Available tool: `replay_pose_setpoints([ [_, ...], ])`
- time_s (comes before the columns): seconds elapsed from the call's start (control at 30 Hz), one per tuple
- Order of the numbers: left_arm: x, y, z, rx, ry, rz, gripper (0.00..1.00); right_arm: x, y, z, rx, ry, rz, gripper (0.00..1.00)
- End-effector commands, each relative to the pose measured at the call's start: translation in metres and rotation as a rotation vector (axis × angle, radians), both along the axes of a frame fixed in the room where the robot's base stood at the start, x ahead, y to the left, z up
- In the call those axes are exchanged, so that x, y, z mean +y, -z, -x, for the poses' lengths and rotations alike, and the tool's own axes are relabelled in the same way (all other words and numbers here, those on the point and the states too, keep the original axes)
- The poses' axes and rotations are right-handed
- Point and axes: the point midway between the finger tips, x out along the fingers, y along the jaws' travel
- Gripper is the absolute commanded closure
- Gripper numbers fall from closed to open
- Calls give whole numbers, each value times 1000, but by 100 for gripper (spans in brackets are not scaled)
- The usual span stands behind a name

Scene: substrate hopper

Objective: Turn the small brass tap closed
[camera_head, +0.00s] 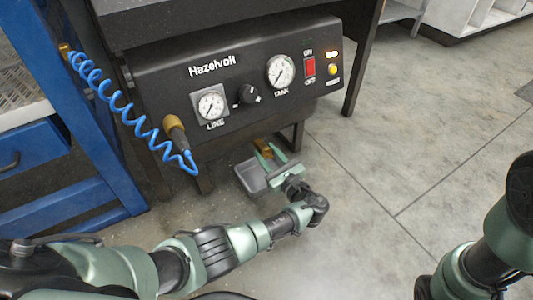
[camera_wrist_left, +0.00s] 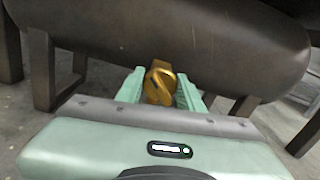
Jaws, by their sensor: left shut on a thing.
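The small brass tap (camera_wrist_left: 159,82) sits under the dark rounded tank (camera_wrist_left: 180,35) in the left wrist view. In the head view the tap (camera_head: 263,149) shows low beneath the black control panel. My left gripper (camera_head: 268,155) reaches it from below, and its two green fingers (camera_wrist_left: 160,88) stand one on each side of the tap, shut on it. The fingers hide the tap's sides, and I cannot tell how far its handle is turned. Part of my right arm shows at the right edge of the head view, but its gripper does not.
The black Hazelvolt panel (camera_head: 235,80) with two gauges, a knob and a red switch is above my left gripper. A blue coiled hose (camera_head: 125,115) hangs at left. Bare floor (camera_head: 400,150) lies to the right.

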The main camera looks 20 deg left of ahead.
Motion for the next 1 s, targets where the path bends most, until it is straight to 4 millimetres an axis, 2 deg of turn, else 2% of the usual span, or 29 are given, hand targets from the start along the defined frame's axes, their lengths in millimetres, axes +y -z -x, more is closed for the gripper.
replay_pose_setpoints([
  [0.17, 0, -3, 0, 29, 0, -23, 100, 0, -7, 0, 1, 1, 0, 64],
  [0.37, 1, -3, -1, 161, 0, -125, 100, 0, -24, 0, 1, 1, 0, 64],
  [0.73, 1, 0, -1, 197, 0, -154, 100, -1, -24, 0, 1, 2, -1, 64],
  [0.77, 1, 0, -1, 197, 0, -154, 54, -1, -24, 0, 1, 2, -1, 64],
  [0.8, 1, 0, -1, 197, 0, -154, 43, -1, -24, 0, 1, 2, -1, 64],
  [0.83, 1, 0, -1, 197, 0, -154, 41, -1, -24, 0, 1, 2, -1, 64],
  [1.0, 1, 0, 0, 196, 0, -153, 41, 0, -24, 0, 1, 2, -1, 64],
])
